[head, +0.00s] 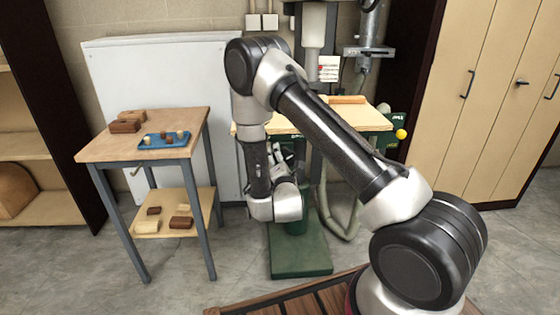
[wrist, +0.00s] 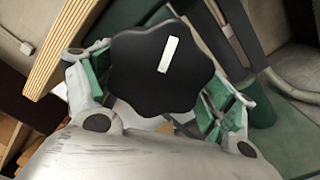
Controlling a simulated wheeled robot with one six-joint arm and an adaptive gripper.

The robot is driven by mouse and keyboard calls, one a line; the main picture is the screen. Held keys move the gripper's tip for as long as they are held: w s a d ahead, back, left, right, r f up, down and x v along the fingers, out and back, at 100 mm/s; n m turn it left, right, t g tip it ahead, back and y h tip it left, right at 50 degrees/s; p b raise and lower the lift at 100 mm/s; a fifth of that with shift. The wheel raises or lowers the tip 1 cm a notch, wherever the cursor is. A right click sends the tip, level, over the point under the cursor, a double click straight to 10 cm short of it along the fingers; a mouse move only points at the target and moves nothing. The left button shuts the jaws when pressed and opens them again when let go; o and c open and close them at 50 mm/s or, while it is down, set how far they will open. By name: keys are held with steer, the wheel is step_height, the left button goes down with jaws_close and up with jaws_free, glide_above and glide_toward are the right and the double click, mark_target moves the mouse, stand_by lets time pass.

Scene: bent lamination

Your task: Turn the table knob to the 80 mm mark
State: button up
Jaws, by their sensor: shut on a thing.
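The table knob (wrist: 150,78) is a black, lobed knob with a white bar on its face, in the middle of the wrist view. The white bar stands nearly upright, leaning slightly right at its top. My gripper (wrist: 160,97) is shut on the knob, with green-padded fingers at its left and right sides. In the head view my gripper (head: 282,160) is below the front edge of the machine's wooden table (head: 350,118), and my arm hides the knob there. No scale or 80 mm mark can be read in either view.
The machine's green base (head: 300,262) stands on the floor below. A side table (head: 100,150) at left holds a blue tray (head: 150,142) and wooden blocks. A yellow ball (head: 401,134) sits at the machine's right. Tall cabinets (head: 500,90) stand at right. A brown slatted surface (head: 300,303) is in front.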

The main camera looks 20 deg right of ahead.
steer(key=shift+s+d+f, duration=0.3)
steer(key=shift+f, duration=0.2)
steer(key=o, duration=0.8)
steer(key=shift+s+a, duration=0.1)
steer(key=shift+s, duration=0.2)
steer(key=v, duration=1.1)
steer(key=shift+s+a+r, duration=0.1)
steer(key=shift+r, duration=0.15)
